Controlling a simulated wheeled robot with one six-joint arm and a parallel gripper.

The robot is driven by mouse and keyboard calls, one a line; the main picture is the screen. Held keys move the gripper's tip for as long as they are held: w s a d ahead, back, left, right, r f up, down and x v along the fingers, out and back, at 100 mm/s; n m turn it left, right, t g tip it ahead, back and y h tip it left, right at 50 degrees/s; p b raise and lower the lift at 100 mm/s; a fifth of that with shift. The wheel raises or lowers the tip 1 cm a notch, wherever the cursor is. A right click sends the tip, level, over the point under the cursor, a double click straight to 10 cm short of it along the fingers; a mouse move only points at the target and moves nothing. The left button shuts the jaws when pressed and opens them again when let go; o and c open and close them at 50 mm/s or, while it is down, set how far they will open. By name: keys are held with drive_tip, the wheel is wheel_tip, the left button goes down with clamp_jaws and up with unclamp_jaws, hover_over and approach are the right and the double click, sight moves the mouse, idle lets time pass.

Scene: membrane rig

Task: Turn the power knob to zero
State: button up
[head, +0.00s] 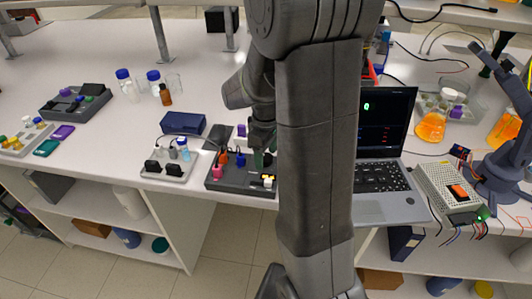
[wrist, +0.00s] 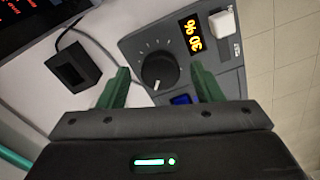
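The power knob (wrist: 160,70) is a round black dial with a pale pointer line and tick marks around it. It sits on a grey panel (wrist: 140,42) in the wrist view. A lit display (wrist: 190,34) beside it appears to read 30 %, turned in the picture. My gripper (wrist: 161,84) is open, its green fingers apart on either side of the knob, with no clear contact. In the head view the dark control box (head: 225,180) stands at the table's front edge, my gripper (head: 262,145) is over it, and my arm hides part of it.
A white switch (wrist: 222,22) and a blue button (wrist: 181,99) lie close to the knob. A laptop (head: 375,185) stands right of the box, and a grey tray (head: 150,171) with small bottles stands left. Bottles and a blue case (head: 182,123) are further back.

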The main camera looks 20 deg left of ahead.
sight(266, 157)
wheel_tip(266, 157, up, 14)
idle(0.7)
wheel_tip(266, 157, down, 14)
drive_tip(key=m+p, duration=0.2)
drive_tip(key=m, duration=0.2)
idle(0.7)
